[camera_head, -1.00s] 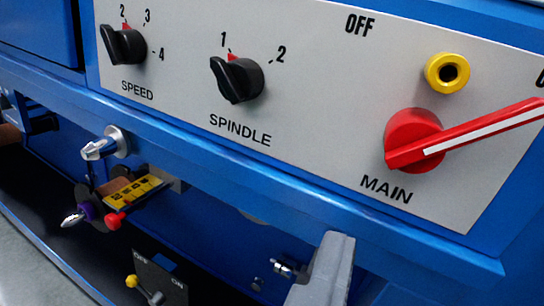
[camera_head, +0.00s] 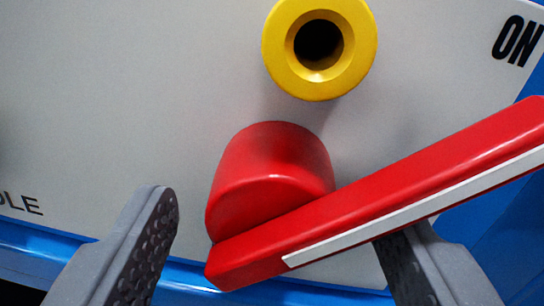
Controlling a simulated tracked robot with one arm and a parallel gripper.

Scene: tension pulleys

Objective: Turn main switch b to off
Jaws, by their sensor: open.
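The main switch (camera_head: 270,178) is a red knob with a long red lever that carries a white stripe. The lever points right and slightly up, toward the ON label (camera_head: 518,40) at the top right. My gripper (camera_head: 285,235) is open in front of the switch. Its left finger is left of the knob, apart from it in the picture. Its right finger is partly hidden behind the lever's lower edge. I cannot tell whether it touches the lever. The OFF label is not in view now.
A yellow ring-shaped socket (camera_head: 349,90) with a dark hole sits on the grey panel (camera_head: 120,90) just above the knob. The blue housing edge (camera_head: 80,240) runs below the panel. The panel left of the socket is bare.

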